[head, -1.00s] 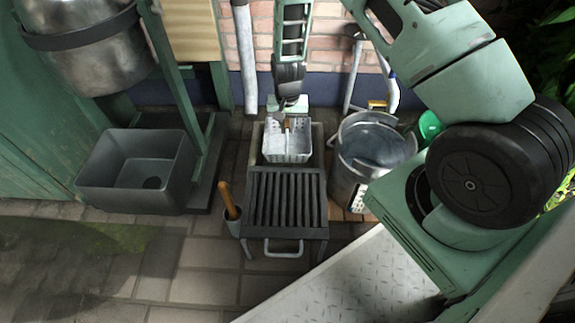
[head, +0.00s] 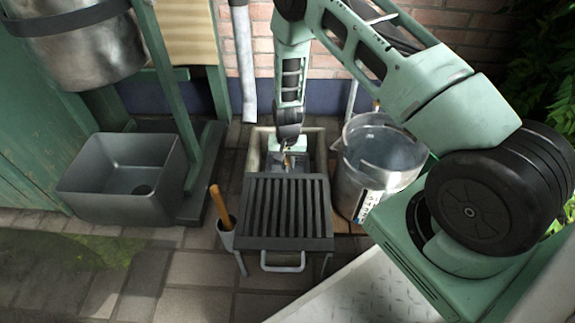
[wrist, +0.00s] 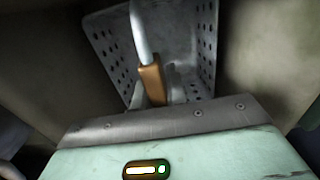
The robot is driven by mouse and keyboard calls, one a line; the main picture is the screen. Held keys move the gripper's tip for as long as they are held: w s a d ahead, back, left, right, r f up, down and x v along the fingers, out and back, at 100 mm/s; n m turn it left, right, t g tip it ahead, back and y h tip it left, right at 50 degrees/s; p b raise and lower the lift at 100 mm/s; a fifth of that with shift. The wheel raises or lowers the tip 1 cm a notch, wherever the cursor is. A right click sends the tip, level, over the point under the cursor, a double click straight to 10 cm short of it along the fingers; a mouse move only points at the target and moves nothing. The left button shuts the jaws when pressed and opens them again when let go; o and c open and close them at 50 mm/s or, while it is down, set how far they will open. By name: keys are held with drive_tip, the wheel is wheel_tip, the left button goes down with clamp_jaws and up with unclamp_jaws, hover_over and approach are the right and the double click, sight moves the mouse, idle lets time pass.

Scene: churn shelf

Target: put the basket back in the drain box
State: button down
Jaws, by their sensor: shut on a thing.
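The drain box (head: 253,150) is a pale open-topped box by the wall, in the middle of the head view. My gripper (head: 288,156) points down into its opening and is shut on the basket's handle. The basket (wrist: 206,40) is grey metal with perforated walls. In the wrist view it hangs below my gripper, with a brown grip (wrist: 152,80) on its pale handle. Box walls show on both sides of it. In the head view the basket sits low inside the box and is mostly hidden. I cannot tell whether it touches the bottom.
A dark slatted grate (head: 289,213) with a front handle stands directly before the box. A holder with a wooden-handled tool (head: 221,209) is at its left. A grey basin (head: 124,200) is further left.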

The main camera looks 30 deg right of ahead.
drive_tip(key=shift+f, duration=0.1)
drive_tip(key=c, duration=1.4)
unclamp_jaws()
